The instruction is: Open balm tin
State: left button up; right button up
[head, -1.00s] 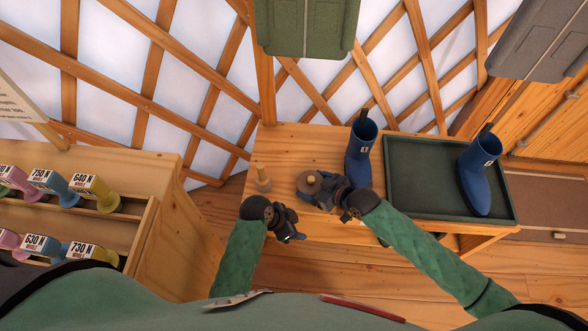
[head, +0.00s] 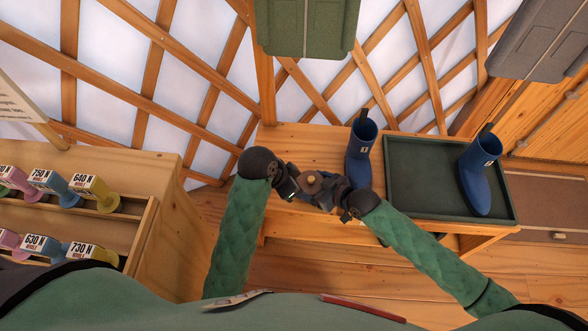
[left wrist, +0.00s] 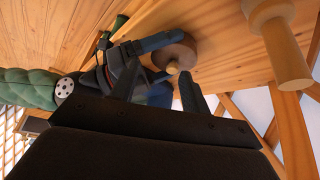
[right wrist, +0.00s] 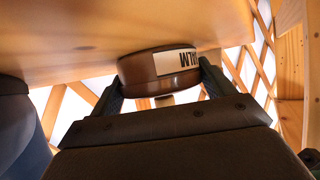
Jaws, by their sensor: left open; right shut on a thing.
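The balm tin (right wrist: 152,70) is round and brown with a pale label, on the wooden bench; its lid has a small light wooden knob (left wrist: 172,68). In the head view the tin top (head: 313,179) shows between my two grippers. My right gripper (right wrist: 160,76) is shut on the tin's sides, one finger on each side. My left gripper (left wrist: 158,78) is open, its fingers either side of the knob in its wrist view, nothing clearly held; contact with the knob cannot be told. My grippers hide part of the tin in the head view.
A blue boot (head: 361,150) stands right behind my right gripper. A dark green tray (head: 430,207) with another blue boot (head: 479,178) is further right. A wooden peg (left wrist: 279,45) stands near the tin. A shelf of coloured spools (head: 90,190) is at left.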

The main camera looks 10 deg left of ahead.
pick_arm(q)
jog(key=n+t, duration=0.1)
jog(key=n, duration=0.1)
send_near(313, 177)
jog(key=shift+y, duration=0.4)
jog(key=x, duration=0.8)
jog(key=shift+s+d+f, duration=0.15)
jog(key=shift+s+f, duration=0.05)
jog(key=shift+f, duration=0.05)
grip_shut()
jog(key=shift+r, duration=0.25)
jog(key=shift+r, duration=0.35)
pick_arm(e)
jog(key=shift+f, duration=0.15)
